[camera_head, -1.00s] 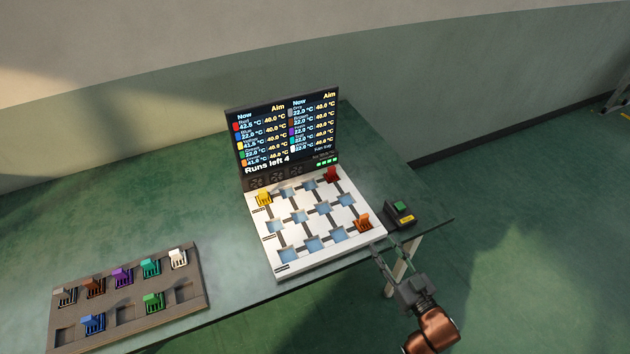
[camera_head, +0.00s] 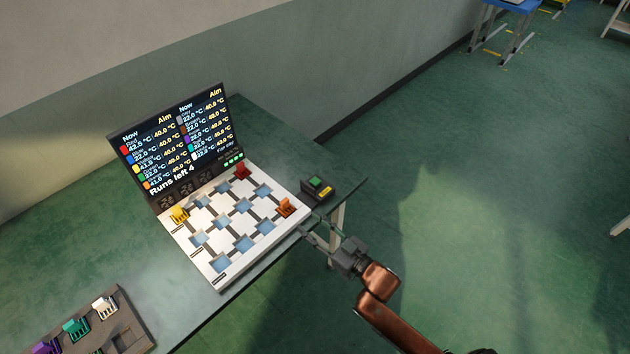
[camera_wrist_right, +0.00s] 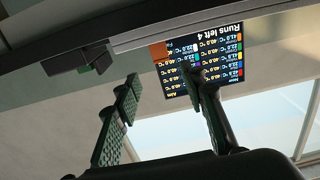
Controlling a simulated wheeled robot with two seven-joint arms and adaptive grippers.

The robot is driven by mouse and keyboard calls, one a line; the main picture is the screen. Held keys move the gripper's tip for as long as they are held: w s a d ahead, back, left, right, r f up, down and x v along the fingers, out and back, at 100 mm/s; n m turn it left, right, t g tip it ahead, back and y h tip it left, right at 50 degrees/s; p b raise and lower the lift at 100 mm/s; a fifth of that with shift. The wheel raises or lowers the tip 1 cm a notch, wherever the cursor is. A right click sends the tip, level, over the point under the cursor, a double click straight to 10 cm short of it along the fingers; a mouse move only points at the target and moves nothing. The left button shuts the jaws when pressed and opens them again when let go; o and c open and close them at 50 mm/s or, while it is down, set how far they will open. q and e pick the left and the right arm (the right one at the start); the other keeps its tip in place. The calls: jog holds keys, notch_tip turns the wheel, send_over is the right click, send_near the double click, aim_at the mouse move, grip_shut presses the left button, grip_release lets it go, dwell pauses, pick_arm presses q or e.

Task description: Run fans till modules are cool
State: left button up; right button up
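A white board (camera_head: 218,271) with blue square recesses lies on the green table. A yellow module (camera_head: 179,214), a red module (camera_head: 242,172) and an orange module (camera_head: 285,207) stand in it. The screen (camera_head: 172,140) behind it lists Now and Aim temperatures and "Runs left 4"; it also shows upside down in the right wrist view (camera_wrist_right: 205,72). Fans (camera_head: 186,191) sit below the screen. A black box with a green button (camera_head: 315,182) is right of the board. My right gripper (camera_head: 307,230) is open and empty near the table's front edge, short of the box. My left gripper is not in view.
A grey-brown rack (camera_head: 137,335) holds white, teal (camera_head: 76,329) and purple modules at the lower left, cut off by the frame. A wall runs behind the table. Green floor is open to the right, with a blue-topped table (camera_head: 507,6) far off.

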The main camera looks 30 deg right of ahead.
jog(key=shift+c, duration=0.4)
grip_shut()
dwell(1.1)
